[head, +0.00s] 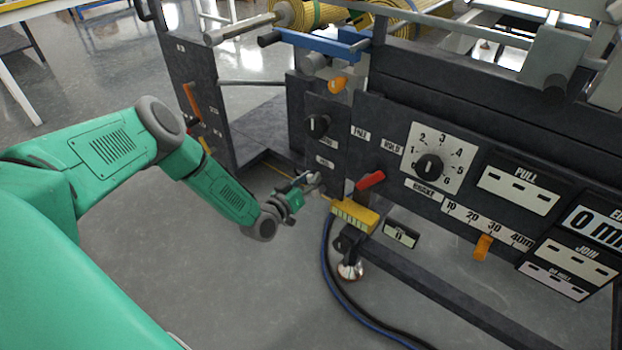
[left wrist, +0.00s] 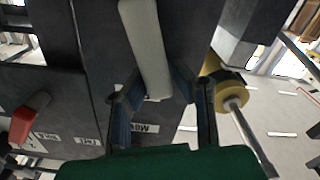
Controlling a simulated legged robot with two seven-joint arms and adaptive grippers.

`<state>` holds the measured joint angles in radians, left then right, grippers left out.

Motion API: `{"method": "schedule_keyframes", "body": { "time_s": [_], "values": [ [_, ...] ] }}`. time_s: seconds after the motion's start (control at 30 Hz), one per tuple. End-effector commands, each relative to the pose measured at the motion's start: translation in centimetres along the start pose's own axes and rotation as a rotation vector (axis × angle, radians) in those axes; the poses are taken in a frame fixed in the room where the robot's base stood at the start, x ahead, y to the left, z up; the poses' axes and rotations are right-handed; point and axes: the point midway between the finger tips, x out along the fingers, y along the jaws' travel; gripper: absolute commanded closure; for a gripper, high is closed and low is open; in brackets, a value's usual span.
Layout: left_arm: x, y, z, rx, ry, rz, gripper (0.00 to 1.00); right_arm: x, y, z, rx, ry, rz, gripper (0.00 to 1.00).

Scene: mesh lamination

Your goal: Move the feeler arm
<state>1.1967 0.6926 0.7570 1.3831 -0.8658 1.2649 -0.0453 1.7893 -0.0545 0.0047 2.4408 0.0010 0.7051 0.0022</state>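A light grey bar (left wrist: 145,45), which may be the feeler arm, reaches down from the top of the left wrist view. Its lower end lies between the two spread fingers of my left gripper (left wrist: 163,105); I cannot tell whether either finger touches it. In the head view my left gripper (head: 304,188) is small, close to the dark machine front, left of the red lever (head: 370,180). A small grey part shows at its fingertips, too small to make out. My right gripper is not in view.
The dark machine panel (head: 390,130) carries a numbered dial (head: 430,165), an orange knob (head: 337,85) and a yellow block (head: 355,217) with cables below. A blue bar (head: 315,42) and yellow rolls (head: 330,12) are above. Open floor (head: 250,290) lies in front.

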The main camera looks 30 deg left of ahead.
Motion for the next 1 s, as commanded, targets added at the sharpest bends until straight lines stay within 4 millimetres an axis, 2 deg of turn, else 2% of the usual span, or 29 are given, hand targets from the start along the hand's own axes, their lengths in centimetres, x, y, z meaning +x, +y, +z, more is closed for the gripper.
{"method": "schedule_keyframes", "body": {
  "time_s": [0.47, 1.0],
  "values": [
    [0.0, 0.4, 0.0, 0.051, -0.002, 0.002, 1.00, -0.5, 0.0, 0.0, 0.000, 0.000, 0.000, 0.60],
    [-0.1, 2.4, 0.5, 0.426, -0.003, 0.002, 1.00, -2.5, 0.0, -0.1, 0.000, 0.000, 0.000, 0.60]
  ]
}}
